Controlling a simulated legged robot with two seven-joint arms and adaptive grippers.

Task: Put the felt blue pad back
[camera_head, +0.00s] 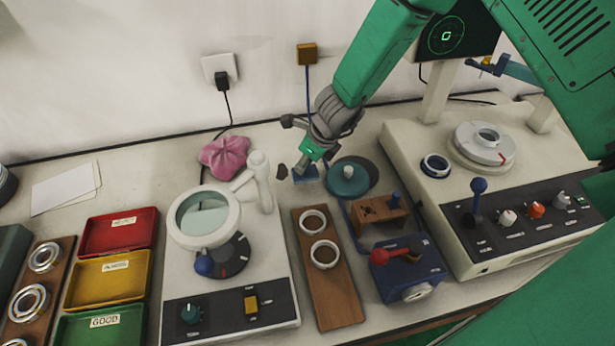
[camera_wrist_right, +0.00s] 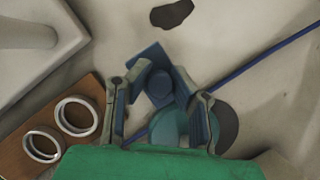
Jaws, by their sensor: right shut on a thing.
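The blue pad (camera_head: 306,174) is a small blue piece low under my right gripper (camera_head: 300,160) in the head view, just left of a round teal disc (camera_head: 347,180). In the right wrist view the blue pad (camera_wrist_right: 147,62), with a rounded blue knob on it, lies between the two fingers of my right gripper (camera_wrist_right: 160,92). The gripper is shut on it. Whether the pad touches the table I cannot tell. The teal disc (camera_wrist_right: 168,128) shows partly behind the fingers. My left gripper is not in view.
A wooden board (camera_head: 340,295) with two rings lies in front of the gripper. A magnifier device (camera_head: 230,285) stands left, a wooden block (camera_head: 378,214) and blue box (camera_head: 420,268) right. A pink cloth (camera_head: 225,156) lies behind. A dark patch (camera_wrist_right: 172,14) is on the table.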

